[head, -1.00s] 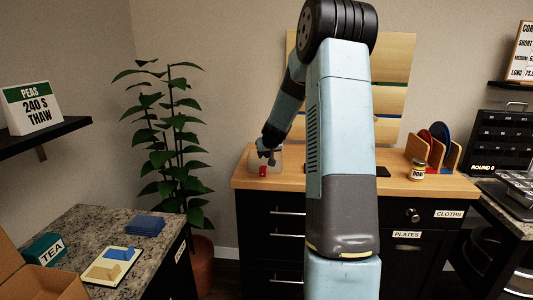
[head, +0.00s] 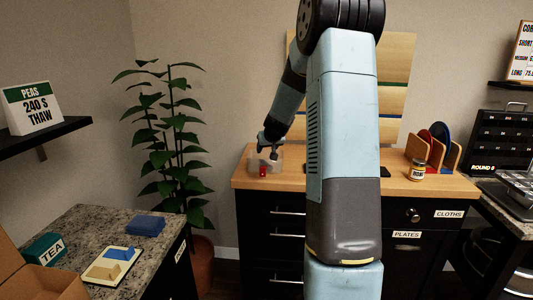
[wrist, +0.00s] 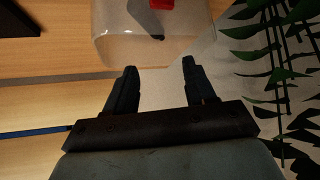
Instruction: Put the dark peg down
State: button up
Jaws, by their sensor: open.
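My gripper (head: 268,152) is open above a translucent container (head: 279,163) at the left end of the wooden worktop. In the wrist view my gripper (wrist: 160,65) has nothing between its two spread fingers. The container (wrist: 112,45) lies just beyond the fingertips in that view. A small dark piece (wrist: 159,37), possibly the tip of the dark peg, shows at the container, with a greyish streak running up from it. I cannot tell whether it stands or lies. A red object (wrist: 161,4) is cut off by the top edge; it also shows in the head view (head: 263,171).
A leafy plant (head: 170,150) stands left of the worktop (head: 300,184). A labelled jar (head: 418,171) and a rack of coloured discs (head: 438,150) are on its right part. A stone-topped counter (head: 80,225) at left holds a blue block (head: 146,225).

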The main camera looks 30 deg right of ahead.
jog(key=v, duration=0.9)
jog(key=s+a+r+n+g+y, duration=0.1)
jog(key=s+a+r, duration=0.3)
jog(key=s+a, duration=0.45)
jog(key=s+a+r+n+y, duration=0.1)
jog(key=s+a+r, duration=0.3)
jog(key=s+a, duration=0.45)
jog(key=s+a+g, duration=0.1)
jog(key=s+a, duration=0.1)
jog(key=s, duration=0.8)
jog(key=s+a+g, duration=0.1)
jog(key=s+a, duration=0.2)
jog(key=s, duration=0.7)
jog(key=shift+a+f, duration=0.2)
jog(key=shift+f, duration=0.3)
jog(key=shift+s, duration=0.1)
